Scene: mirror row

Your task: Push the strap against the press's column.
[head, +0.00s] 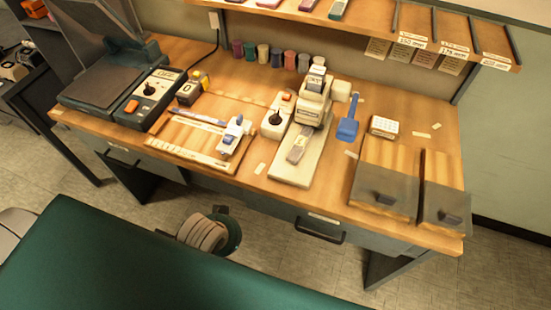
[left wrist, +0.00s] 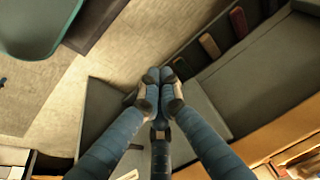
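The press (head: 313,105) is a cream machine on a long pale base plate (head: 287,171) at the middle of the workbench. Its upright column and head stand toward the back of the plate. A short grey-mauve strip, which looks like the strap (head: 298,147), lies on the plate in front of the column, its far end close to the column; I cannot tell whether they touch. My left gripper (left wrist: 158,75) shows only in the left wrist view, its blue fingertips together with nothing seen between them, away from the press and strap. My right gripper is in neither view.
Left of the press are a small dial box (head: 276,122), a wooden board with a slider (head: 195,138) and a black machine (head: 105,85). A blue scoop-like tool (head: 347,129) lies to the right. Coloured spools (head: 263,54) line the back. A green surface (head: 150,265) is in front.

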